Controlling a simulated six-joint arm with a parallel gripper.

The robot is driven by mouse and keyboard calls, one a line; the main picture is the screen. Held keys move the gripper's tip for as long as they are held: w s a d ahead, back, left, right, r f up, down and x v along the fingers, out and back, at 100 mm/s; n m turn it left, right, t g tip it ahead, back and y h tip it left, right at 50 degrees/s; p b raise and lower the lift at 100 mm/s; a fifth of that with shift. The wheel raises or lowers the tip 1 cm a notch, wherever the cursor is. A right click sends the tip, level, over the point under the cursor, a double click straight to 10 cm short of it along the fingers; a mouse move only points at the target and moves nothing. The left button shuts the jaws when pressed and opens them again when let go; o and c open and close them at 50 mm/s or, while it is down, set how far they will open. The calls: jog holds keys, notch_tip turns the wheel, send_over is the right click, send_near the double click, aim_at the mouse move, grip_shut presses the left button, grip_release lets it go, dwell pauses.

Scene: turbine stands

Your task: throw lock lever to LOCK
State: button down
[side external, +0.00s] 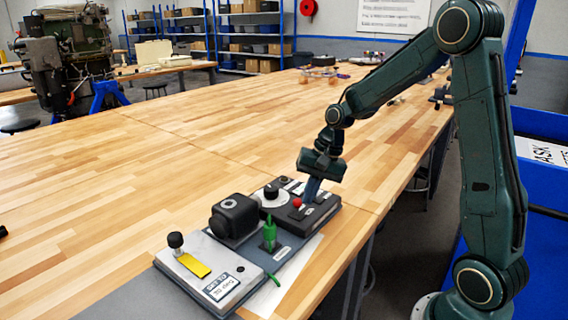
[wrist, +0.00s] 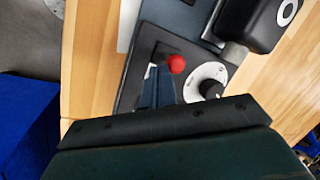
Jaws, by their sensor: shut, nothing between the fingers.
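A red ball-topped lever (side external: 297,203) stands on a dark control box at the far right end of the panel. The red ball (wrist: 176,63) also shows in the wrist view, just ahead and to the right of my fingertips. My gripper (side external: 312,196) is shut and empty, pointing down over that dark box, right beside the lever. In the wrist view its fingers (wrist: 155,82) are together, low over the box's slot area. I cannot tell whether they touch the lever. The lever's shaft is mostly hidden, and no LOCK marking is readable.
A white dial with a black knob (side external: 270,194) is beside the lever box. A black ringed housing (side external: 236,215), a green handle (side external: 269,232) and a white box with a black knob (side external: 176,241) and yellow strip stand to the left.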

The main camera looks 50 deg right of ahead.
jog(key=shift+w+g, duration=0.2)
jog(key=shift+g, duration=0.1)
jog(key=shift+w+r+g, duration=0.1)
jog(key=shift+w+g, duration=0.3)
jog(key=shift+g, duration=0.1)
jog(key=shift+w, duration=0.25)
jog(key=shift+s, duration=0.2)
jog(key=shift+s+f, duration=0.3)
jog(key=shift+s, duration=0.25)
jog(key=shift+s+d, duration=0.1)
